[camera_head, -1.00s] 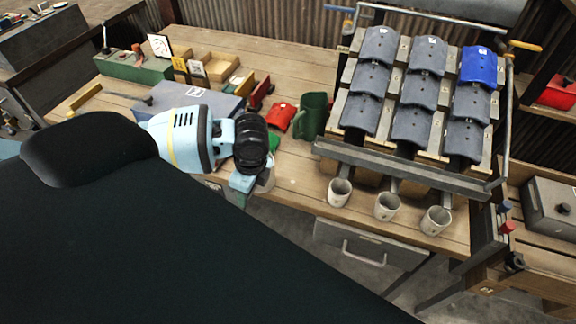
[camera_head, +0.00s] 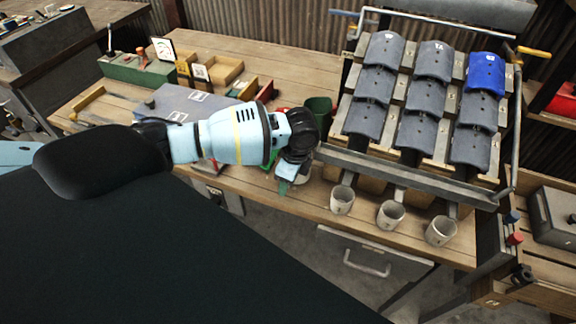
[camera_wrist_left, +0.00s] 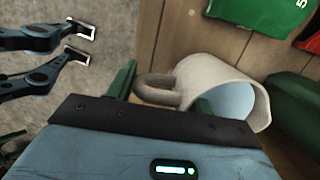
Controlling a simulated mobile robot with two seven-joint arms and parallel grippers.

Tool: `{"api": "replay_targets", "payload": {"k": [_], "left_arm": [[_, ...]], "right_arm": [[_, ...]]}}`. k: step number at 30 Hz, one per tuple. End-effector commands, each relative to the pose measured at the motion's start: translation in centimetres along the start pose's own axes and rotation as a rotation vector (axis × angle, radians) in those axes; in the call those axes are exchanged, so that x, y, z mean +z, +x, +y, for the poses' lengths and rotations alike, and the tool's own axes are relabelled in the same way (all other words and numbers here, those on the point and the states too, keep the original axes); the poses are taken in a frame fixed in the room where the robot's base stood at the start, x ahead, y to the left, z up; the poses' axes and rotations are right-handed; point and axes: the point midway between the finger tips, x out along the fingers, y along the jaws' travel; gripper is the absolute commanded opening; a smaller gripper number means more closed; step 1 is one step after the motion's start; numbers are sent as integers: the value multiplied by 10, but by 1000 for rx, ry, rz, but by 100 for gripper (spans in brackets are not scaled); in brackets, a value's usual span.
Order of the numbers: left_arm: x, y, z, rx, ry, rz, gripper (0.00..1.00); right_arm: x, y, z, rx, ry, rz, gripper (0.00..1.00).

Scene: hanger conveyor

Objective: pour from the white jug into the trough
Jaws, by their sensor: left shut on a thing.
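My left gripper (camera_wrist_left: 163,98) has green fingers and is shut on the handle of the white jug (camera_wrist_left: 220,80). In the left wrist view the jug's wide mouth faces right and its inside looks light blue. In the head view (camera_head: 289,186) the gripper is at the bench's front edge, left of the cups, and my wrist hides most of the jug. A long grey channel (camera_head: 410,180) runs along the lower edge of the tile rack, right of my gripper; I cannot tell if it is the trough.
Grey tiles and one blue tile (camera_head: 486,72) lie on the sloping rack. Three white cups (camera_head: 391,214) stand below the channel. A green pitcher (camera_head: 319,106) is behind my wrist. Dark jointed parts with metal tips (camera_wrist_left: 78,45) show over the floor.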

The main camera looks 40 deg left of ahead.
Motion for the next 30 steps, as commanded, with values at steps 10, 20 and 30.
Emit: {"api": "replay_targets", "payload": {"k": [10, 20, 30], "left_arm": [[-2, 15, 0, -5, -2, 1, 9], [-2, 19, 0, -3, -2, 1, 61], [-2, 19, 0, -2, -2, 0, 73]], "right_arm": [[-5, -1, 1, 1, -6, 9, 73], [-2, -1, 4, 0, -15, 3, 73], [-1, -1, 4, 0, -15, 2, 73]]}}
